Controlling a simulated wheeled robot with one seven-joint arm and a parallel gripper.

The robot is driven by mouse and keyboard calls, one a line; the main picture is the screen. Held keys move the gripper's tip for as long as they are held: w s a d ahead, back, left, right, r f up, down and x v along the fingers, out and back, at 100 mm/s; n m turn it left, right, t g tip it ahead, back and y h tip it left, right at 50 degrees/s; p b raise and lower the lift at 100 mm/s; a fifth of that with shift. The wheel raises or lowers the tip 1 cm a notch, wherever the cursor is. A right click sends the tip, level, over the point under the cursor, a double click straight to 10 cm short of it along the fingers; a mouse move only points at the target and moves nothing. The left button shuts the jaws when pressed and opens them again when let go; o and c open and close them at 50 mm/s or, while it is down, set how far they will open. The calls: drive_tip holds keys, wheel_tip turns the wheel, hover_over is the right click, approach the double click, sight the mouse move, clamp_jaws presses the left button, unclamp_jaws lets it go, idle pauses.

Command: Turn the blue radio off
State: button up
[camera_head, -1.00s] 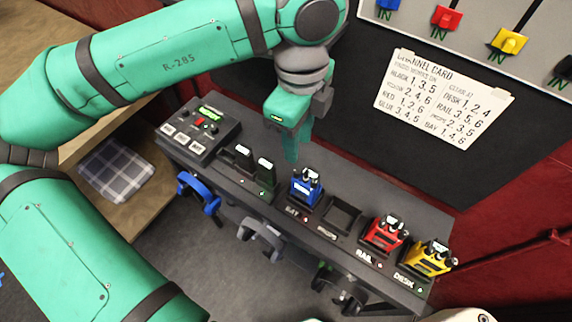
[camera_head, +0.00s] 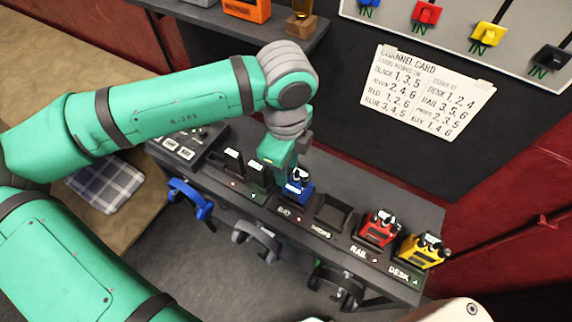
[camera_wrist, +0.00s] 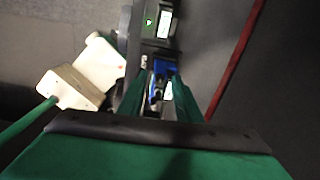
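The blue radio (camera_head: 297,188) stands upright in its slot on the dark bench, between the bay with small green-lit screens and an empty slot. My gripper (camera_head: 290,168) is just above and behind it, pointing down, and partly covers its top. In the wrist view the blue radio (camera_wrist: 160,80) shows between my two green fingers (camera_wrist: 158,98), which are apart. I cannot tell whether either finger touches it. The radio's knob and switch are too small or hidden to read.
A red radio (camera_head: 379,228) and a yellow radio (camera_head: 422,250) stand to the right, past the empty slot (camera_head: 331,214). Headsets, one blue (camera_head: 190,198), hang along the bench's front. A channel card (camera_head: 434,92) is on the wall behind.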

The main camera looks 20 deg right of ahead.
clamp_jaws()
drive_tip(key=shift+n, duration=2.3)
unclamp_jaws()
wheel_tip(320, 180, up, 11)
drive_tip(key=shift+s, duration=0.15)
